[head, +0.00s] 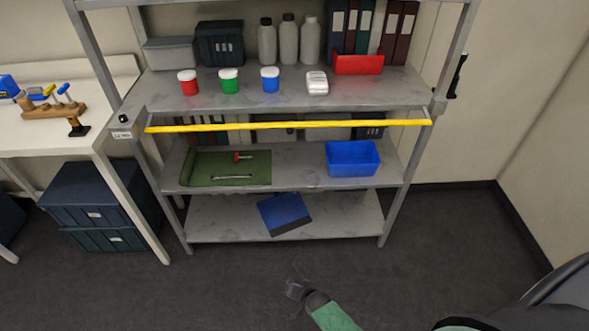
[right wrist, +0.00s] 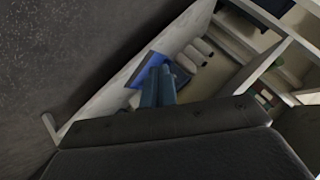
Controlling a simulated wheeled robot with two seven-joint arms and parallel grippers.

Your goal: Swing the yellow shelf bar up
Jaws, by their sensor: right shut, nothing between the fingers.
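The yellow shelf bar (head: 290,126) runs nearly level across the front of the grey metal rack. It spans from the left post to the right post, just below the shelf with the jars. My right gripper (head: 294,288) is low in front of the rack, above the dark floor and well below the bar, not touching it. In the right wrist view its two fingers (right wrist: 158,92) are together with nothing between them. They point toward the lower part of the rack. The bar is not clearly visible in that view. My left gripper is not in view.
Red, green and blue lidded jars (head: 229,81) stand on the shelf above the bar. Below are a green mat (head: 200,172) with tools, a blue bin (head: 352,159) and a tilted blue item (head: 284,214). A white bench (head: 70,135) stands left. Floor in front is clear.

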